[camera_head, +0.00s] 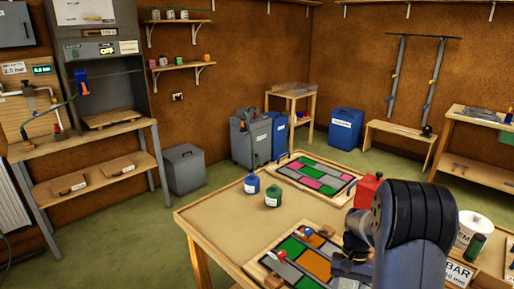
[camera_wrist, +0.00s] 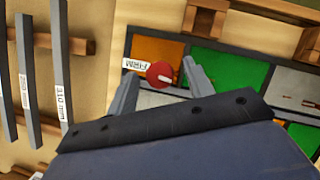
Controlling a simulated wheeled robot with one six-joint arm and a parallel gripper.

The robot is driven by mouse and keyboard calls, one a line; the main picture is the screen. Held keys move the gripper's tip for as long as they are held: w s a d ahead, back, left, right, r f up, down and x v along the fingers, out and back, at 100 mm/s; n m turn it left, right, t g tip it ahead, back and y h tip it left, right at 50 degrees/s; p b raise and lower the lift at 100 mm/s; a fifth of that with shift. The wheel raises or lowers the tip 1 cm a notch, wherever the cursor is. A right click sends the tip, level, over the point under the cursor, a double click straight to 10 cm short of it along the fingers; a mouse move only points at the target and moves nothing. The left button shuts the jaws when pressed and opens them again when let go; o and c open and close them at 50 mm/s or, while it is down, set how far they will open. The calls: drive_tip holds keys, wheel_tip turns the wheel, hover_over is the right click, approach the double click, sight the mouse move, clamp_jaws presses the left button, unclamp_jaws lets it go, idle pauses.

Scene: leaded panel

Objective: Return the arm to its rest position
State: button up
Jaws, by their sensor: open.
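My gripper (camera_wrist: 160,68) is open in the wrist view, its two fingers apart above a leaded panel (camera_wrist: 222,27) of orange, green and grey panes. In the head view my dark blue arm reaches over the right part of the workbench (camera_head: 225,217). The near panel (camera_head: 317,263) lies below it, partly covered by the arm. My fingers cannot be made out clearly there.
Labelled grey bars (camera_wrist: 25,70) lie left of the panel in the wrist view. The bench's left part is clear.

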drive_tip(key=m, duration=0.2)
drive_tip(key=m+y, duration=0.1)
drive_tip(key=m, duration=0.2)
drive_tip(key=shift+s+d+t+y, duration=0.1)
drive_tip(key=shift+d+t+y, duration=0.05)
drive_tip(key=shift+t+y, duration=0.2)
drive_tip(key=m+t+y, duration=0.1)
drive_tip(key=m, duration=0.2)
drive_tip(key=shift+s, duration=0.1)
drive_tip(key=m+t, duration=0.1)
drive_tip(key=m, duration=0.1)
drive_tip(key=m+t, duration=0.1)
drive_tip(key=m, duration=0.2)
drive_tip(key=shift+s+y, duration=0.1)
drive_tip(key=shift+y, duration=0.15)
drive_tip(key=m+t, duration=0.1)
drive_tip(key=m, duration=0.3)
drive_tip(key=shift+s+m+t, duration=0.1)
drive_tip(key=shift+m+t, duration=0.2)
drive_tip(key=shift+t, duration=0.05)
drive_tip(key=shift+r+m, duration=0.1)
drive_tip(key=shift+m, duration=0.2)
drive_tip(key=shift+v, duration=0.8)
